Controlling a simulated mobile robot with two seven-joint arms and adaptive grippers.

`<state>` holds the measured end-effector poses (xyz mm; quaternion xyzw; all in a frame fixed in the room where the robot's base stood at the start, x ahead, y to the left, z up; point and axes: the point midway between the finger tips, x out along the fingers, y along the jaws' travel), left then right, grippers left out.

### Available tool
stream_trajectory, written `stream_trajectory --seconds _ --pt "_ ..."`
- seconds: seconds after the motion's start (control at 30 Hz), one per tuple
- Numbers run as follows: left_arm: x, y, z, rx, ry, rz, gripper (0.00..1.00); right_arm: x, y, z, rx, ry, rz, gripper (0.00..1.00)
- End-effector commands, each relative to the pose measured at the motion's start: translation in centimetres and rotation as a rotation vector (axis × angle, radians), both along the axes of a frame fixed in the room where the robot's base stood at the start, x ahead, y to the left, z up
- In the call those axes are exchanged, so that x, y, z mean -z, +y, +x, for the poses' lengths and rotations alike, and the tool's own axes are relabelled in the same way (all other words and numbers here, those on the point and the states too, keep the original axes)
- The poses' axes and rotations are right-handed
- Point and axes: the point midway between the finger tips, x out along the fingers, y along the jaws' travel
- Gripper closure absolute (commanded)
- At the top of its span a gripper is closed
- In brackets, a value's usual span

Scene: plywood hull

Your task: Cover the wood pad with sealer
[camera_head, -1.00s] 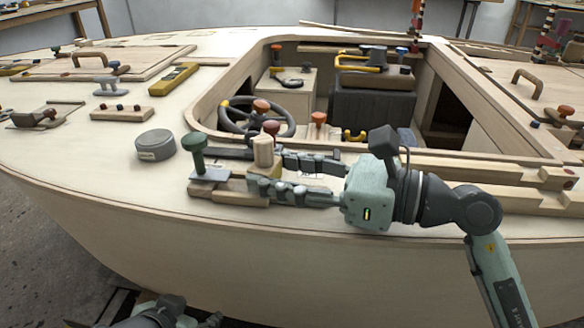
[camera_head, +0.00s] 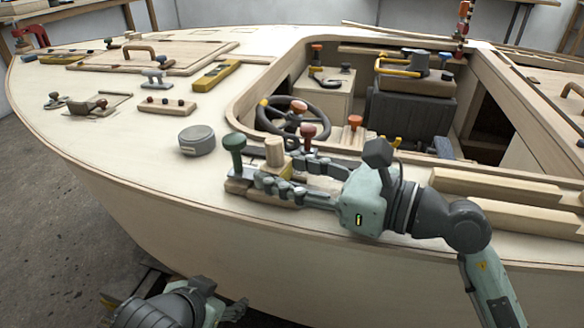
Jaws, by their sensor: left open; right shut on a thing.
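A low wooden pad (camera_head: 238,187) lies near the hull's front deck edge. My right gripper (camera_head: 276,174) is over its right part, shut on a tool with a pale wooden grip (camera_head: 274,152) and a yellowish lower part; the fingers hide much of both. I cannot tell whether the tool touches the pad. A green-handled tool (camera_head: 234,144) stands upright at the pad's left end, close to the held tool. A round grey tin (camera_head: 197,140) sits on the deck to the left. My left gripper (camera_head: 228,312) is open, low at the bottom edge, off the hull and partly cut off.
The cockpit opening with a steering wheel (camera_head: 282,117) and red-knobbed levers (camera_head: 307,132) lies behind the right gripper. A pegged wood block (camera_head: 167,106) and a yellow level (camera_head: 217,75) lie farther left.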

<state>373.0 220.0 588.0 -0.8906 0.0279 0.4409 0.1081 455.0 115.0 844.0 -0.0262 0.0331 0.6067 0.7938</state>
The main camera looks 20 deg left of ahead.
Motion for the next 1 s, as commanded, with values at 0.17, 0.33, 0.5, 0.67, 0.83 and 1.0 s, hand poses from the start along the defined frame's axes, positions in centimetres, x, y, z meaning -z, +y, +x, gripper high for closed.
stream_trajectory --seconds 0.17,0.33,0.5,0.67,0.83,1.0 --pt "0.5 0.0 0.0 0.000 0.000 0.000 0.41 -0.1 -0.3 -0.5 -0.015 0.002 0.016 1.00" --pt "1.1 0.0 0.0 0.000 0.000 0.000 0.41 0.1 -2.0 -0.4 -0.013 0.002 0.012 1.00" --pt "1.3 0.0 0.0 0.000 0.000 0.000 0.41 0.0 -2.9 -0.4 -0.012 0.001 0.011 1.00" --pt "1.6 0.0 0.0 0.000 0.000 0.000 0.41 0.2 -3.5 -0.3 -0.011 0.000 0.009 1.00" --pt "2.3 0.0 0.0 0.000 0.000 0.000 0.41 0.4 -5.0 -0.3 -0.009 -0.001 0.007 1.00" --pt "2.9 0.0 0.0 0.000 0.000 0.000 0.41 0.4 -6.3 -0.3 -0.010 0.000 0.006 1.00"
